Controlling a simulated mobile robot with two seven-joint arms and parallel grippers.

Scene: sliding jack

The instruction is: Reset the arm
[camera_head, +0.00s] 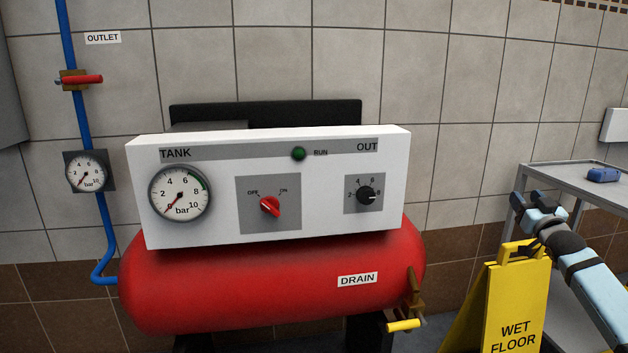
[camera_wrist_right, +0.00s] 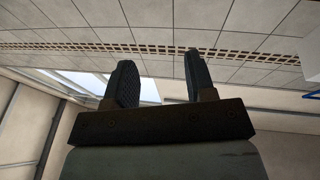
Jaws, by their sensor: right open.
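My right arm comes in from the lower right of the head view. My right gripper (camera_head: 537,207) is above and just right of the top of the yellow sign as seen in the picture, with nothing between its fingers. In the right wrist view its two dark fingers (camera_wrist_right: 158,80) stand apart and empty, with wall and ceiling behind them. My left gripper is not in view.
A red tank (camera_head: 270,290) carries a white control panel (camera_head: 330,225) with a gauge and knobs. A yellow wet-floor sign (camera_head: 517,300) stands right of it. A grey cart (camera_head: 565,172) holds a blue object (camera_head: 603,174). A blue pipe (camera_head: 83,120) runs up the wall at left.

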